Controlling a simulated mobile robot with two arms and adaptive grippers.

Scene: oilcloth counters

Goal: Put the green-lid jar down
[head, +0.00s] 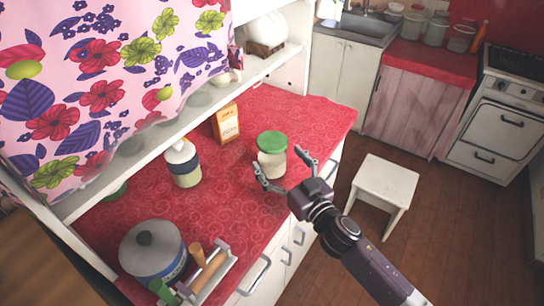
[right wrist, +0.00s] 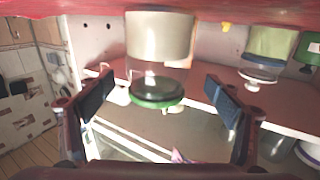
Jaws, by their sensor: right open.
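The green-lid jar (head: 271,165) is clear glass with pale contents and a green lid. It stands upright on the red patterned counter (head: 235,185), near its right edge. My right gripper (head: 278,161) is open, its two fingers pointing at the jar from the right front. In the right wrist view, which is upside down, the jar (right wrist: 158,40) shows between the spread fingers (right wrist: 158,82), with a gap on each side. I cannot tell how far the fingertips reach along its sides. My left gripper is not in view.
A yellow-orange box (head: 226,124) and a white-lidded jar (head: 183,165) stand behind and left of the jar. A grey-lidded pot (head: 152,252) and a utensil tray (head: 212,272) are at the near left. A flowered cloth (head: 110,70) hangs over the shelf. A white stool (head: 384,185) stands on the floor.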

